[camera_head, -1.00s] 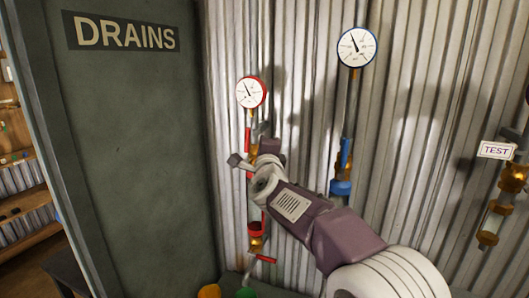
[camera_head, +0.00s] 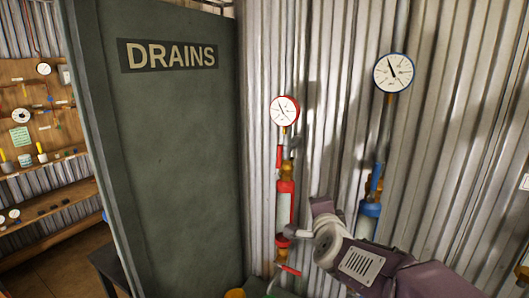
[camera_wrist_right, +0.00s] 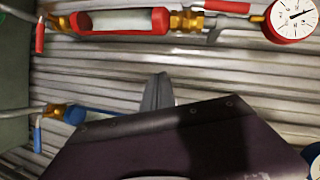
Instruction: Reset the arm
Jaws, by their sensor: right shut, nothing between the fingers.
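My right arm comes in from the lower right in the head view. Its gripper (camera_head: 291,230) looks small and grey, in front of the lower red pipe. In the right wrist view, the shut, empty fingers (camera_wrist_right: 157,90) point up toward the red sight tube (camera_wrist_right: 120,21) and look apart from it. The red sight tube (camera_head: 285,207) hangs upright under a red-rimmed gauge (camera_head: 285,110) in the head view. The blue sight tube (camera_head: 368,219) is right of it, partly hidden by my arm, under a blue-rimmed gauge (camera_head: 393,72). My left gripper is not in view.
A dark green panel marked DRAINS (camera_head: 175,140) stands left of the pipes. Corrugated metal wall (camera_head: 460,150) backs them. Red levers (camera_head: 279,157) and a blue lever (camera_wrist_right: 38,137) stick out from the pipes. Wooden shelves (camera_head: 50,218) are at the far left.

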